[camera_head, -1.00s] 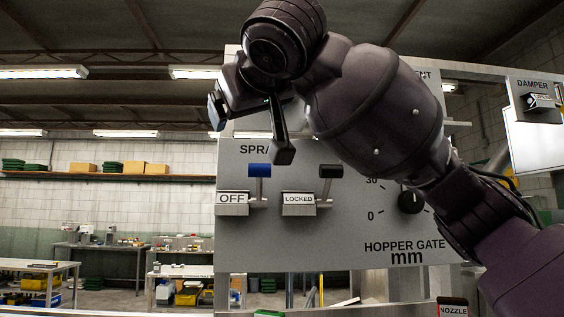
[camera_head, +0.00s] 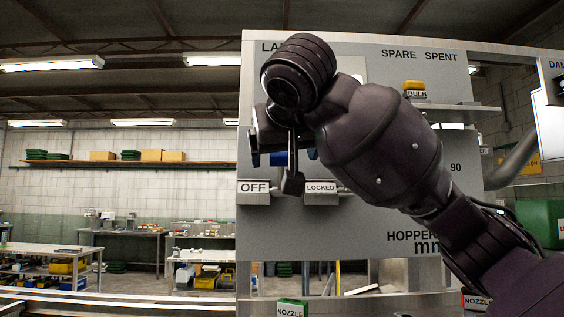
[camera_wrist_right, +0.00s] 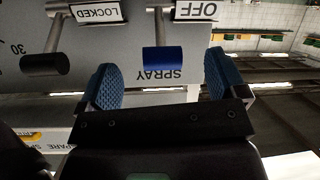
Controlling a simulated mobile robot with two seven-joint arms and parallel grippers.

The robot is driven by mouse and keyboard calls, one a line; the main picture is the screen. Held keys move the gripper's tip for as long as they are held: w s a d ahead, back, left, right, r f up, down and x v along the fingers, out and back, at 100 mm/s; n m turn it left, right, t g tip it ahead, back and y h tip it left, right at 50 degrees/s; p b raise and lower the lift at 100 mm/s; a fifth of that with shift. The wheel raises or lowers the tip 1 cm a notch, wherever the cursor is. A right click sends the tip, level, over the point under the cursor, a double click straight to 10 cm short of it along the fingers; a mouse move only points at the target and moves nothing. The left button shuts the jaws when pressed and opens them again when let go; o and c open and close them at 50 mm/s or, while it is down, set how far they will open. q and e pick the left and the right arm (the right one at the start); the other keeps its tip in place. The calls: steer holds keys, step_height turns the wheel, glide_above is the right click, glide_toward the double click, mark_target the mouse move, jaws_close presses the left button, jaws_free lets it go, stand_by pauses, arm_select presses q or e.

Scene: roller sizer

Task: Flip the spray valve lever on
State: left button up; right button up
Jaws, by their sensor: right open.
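The spray lever has a blue handle (camera_wrist_right: 163,58) on a metal stem, beside the SPRAY lettering in the upside-down right wrist view. Its label plate reads OFF (camera_wrist_right: 196,11); the plate also shows in the head view (camera_head: 254,187). My right gripper (camera_wrist_right: 162,82) is open, with one blue-padded finger on each side of the handle's line. The handle appears a little beyond the fingertips, and I see no contact. In the head view my right gripper (camera_head: 273,172) hangs before the panel and mostly hides the blue handle. My left gripper is not in view.
A dark-handled lever (camera_wrist_right: 45,64) with a LOCKED plate (camera_head: 320,187) stands close beside the spray lever. The grey panel (camera_head: 300,235) is behind both. A shelf with a yellow BULB item (camera_head: 414,89) is at upper right. Workbenches stand far off at left.

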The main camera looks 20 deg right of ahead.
mark_target(282, 158)
steer(key=p+x, duration=0.1)
steer(key=x, duration=0.3)
steer(key=shift+w, duration=0.15)
steer(key=shift+w+d+f, duration=0.1)
steer(key=shift+w+f, duration=0.1)
steer(key=shift+w, duration=0.1)
steer(key=shift+c, duration=0.2)
steer(key=c, duration=1.2)
